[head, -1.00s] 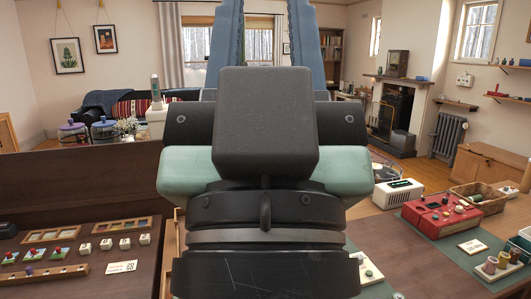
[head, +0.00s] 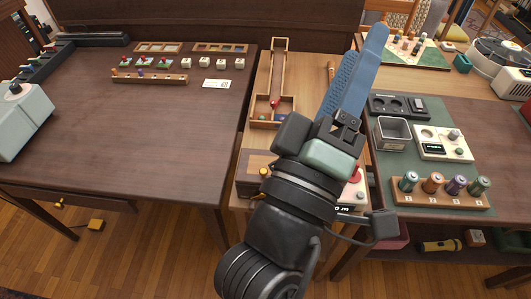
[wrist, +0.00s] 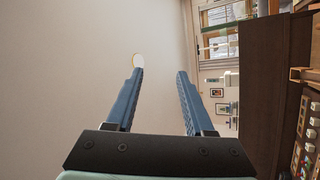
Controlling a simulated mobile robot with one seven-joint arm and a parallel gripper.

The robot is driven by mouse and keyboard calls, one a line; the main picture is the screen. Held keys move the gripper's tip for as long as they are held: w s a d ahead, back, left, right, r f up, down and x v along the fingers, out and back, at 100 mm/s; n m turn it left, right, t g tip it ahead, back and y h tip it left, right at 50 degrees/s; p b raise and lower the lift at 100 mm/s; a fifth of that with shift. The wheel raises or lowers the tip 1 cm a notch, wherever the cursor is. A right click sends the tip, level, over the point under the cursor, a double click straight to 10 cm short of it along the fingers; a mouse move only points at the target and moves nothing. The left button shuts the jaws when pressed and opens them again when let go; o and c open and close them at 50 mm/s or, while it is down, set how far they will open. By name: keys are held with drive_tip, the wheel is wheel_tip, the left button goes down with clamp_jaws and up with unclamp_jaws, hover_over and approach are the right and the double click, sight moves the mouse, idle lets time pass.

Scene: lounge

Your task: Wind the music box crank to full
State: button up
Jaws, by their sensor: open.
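No music box or crank can be made out for certain. A small wooden box (head: 254,164) with a yellow knob (head: 264,171) stands on the middle table, just left of my arm and partly hidden by it; I cannot tell whether it is the music box. My gripper (head: 375,32) is raised in front of the tables, its blue fingers pointing up and to the right in the head view. In the wrist view my gripper (wrist: 160,73) is open and empty, with pale wall between and beyond the fingers.
A dark table (head: 130,120) at left carries small blocks and trays along its back. A wooden marble track (head: 279,70) lies on the middle table. The left table's front is clear.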

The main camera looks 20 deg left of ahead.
drive_tip(key=s+a+f+n+g+y+b, duration=0.15)
drive_tip(key=a+f+n+b, duration=0.35)
drive_tip(key=f, duration=0.7)
drive_tip(key=s+f+n+g+y+b, duration=0.1)
drive_tip(key=s+f+n+y+b, duration=0.15)
drive_tip(key=f+n, duration=0.75)
drive_tip(key=n+g+y+b, duration=0.35)
drive_tip(key=n+b, duration=0.25)
drive_tip(key=n, duration=0.5)
approach(252, 210)
drive_tip(key=p+x, duration=0.5)
drive_tip(key=x, duration=0.2)
drive_tip(key=shift+w+a, duration=0.1)
drive_tip(key=shift+w, duration=0.3)
drive_tip(key=shift+w+a+f, duration=0.1)
drive_tip(key=shift+w+a, duration=0.1)
drive_tip(key=shift+w, duration=0.5)
clamp_jaws()
